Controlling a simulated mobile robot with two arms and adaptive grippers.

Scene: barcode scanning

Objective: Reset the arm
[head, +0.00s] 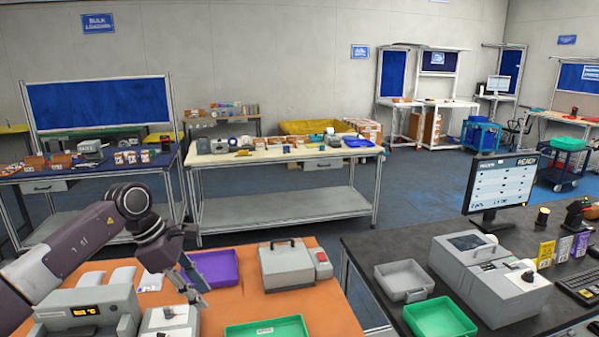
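My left arm comes in from the left of the head view. Its gripper (196,283) hangs pointing down over the orange-topped table (345,312), beside the purple tray (222,267). The fingers are dark and small here, and I cannot tell whether they are apart or together. I see nothing clearly held in them. My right gripper is not in view.
A grey device (84,312) with a lit display stands below my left arm. A grey case (286,265) and a green tray (268,329) are on the orange table. The dark counter (375,262) at right holds a grey machine (490,285), a monitor (499,184) and a green bin (440,318).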

